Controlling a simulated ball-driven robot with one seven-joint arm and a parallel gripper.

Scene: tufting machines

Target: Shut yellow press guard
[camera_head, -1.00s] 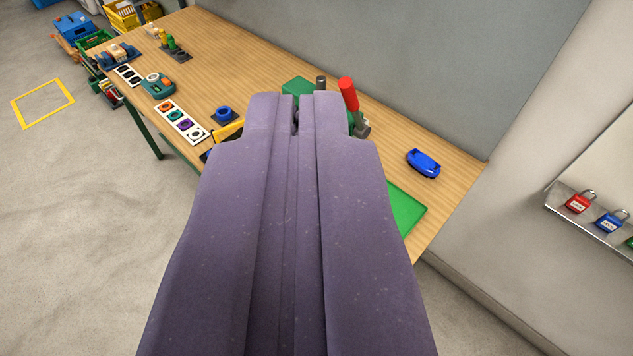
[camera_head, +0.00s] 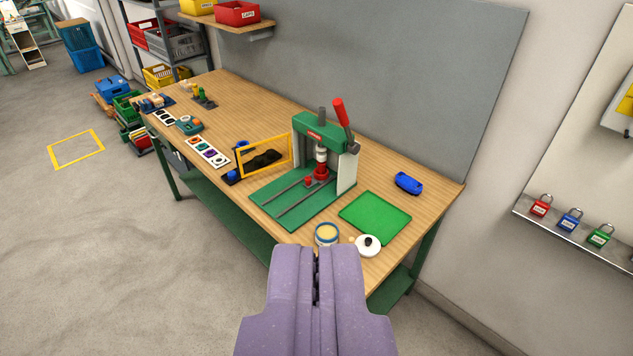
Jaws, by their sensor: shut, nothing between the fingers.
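The green press (camera_head: 319,127) stands on the wooden bench, with a red-handled lever (camera_head: 341,113) at its top and a green base plate (camera_head: 290,201) in front. The yellow press guard (camera_head: 264,155) is a framed panel at the left of the press, swung out to the left, so the front of the press is uncovered. My gripper (camera_head: 316,250) is shut and empty. It shows at the bottom middle, in front of the bench's near edge and apart from the guard.
A tin (camera_head: 326,235) and a white lid (camera_head: 368,246) are at the near edge. A green mat (camera_head: 375,217) and a blue object (camera_head: 408,183) lie right of the press. A white strip of coloured rings (camera_head: 208,152) lies left of the guard.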

